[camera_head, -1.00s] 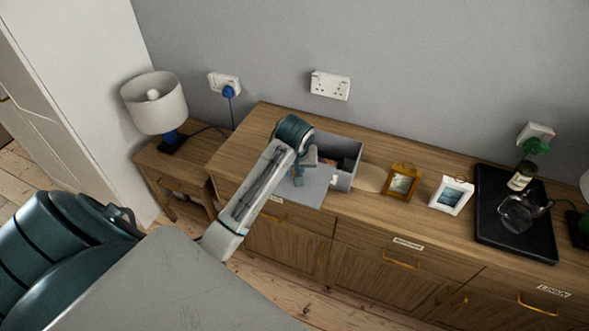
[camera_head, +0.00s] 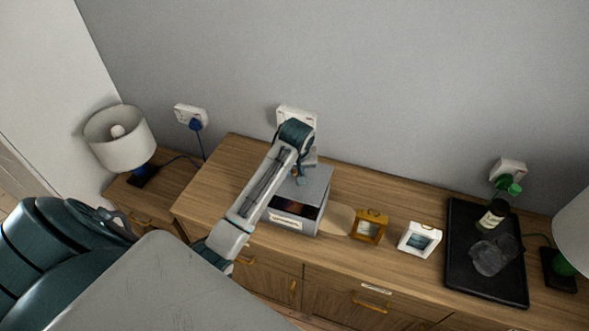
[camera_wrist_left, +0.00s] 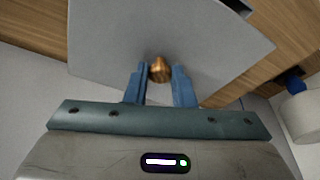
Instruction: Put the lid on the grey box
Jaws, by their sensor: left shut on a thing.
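The grey box (camera_head: 294,222) stands on the wooden sideboard, with a label on its front. Its front part is uncovered, with something orange-brown and dark inside. The flat grey lid (camera_head: 314,186) is above the back part of the box, set towards the wall; I cannot tell whether it touches the rim. My left gripper (camera_head: 299,178) is over the lid. In the left wrist view its blue fingers (camera_wrist_left: 159,86) are shut on the lid's copper-coloured knob (camera_wrist_left: 160,69), and the lid (camera_wrist_left: 215,55) fills the middle. My right gripper is not in view.
On the sideboard (camera_head: 235,160), right of the box, stand a gold frame (camera_head: 369,227), a white frame (camera_head: 419,239) and a black tray (camera_head: 470,274) with a bottle (camera_head: 491,216) and glassware. A lamp (camera_head: 120,139) stands at left. The wall with sockets is close behind.

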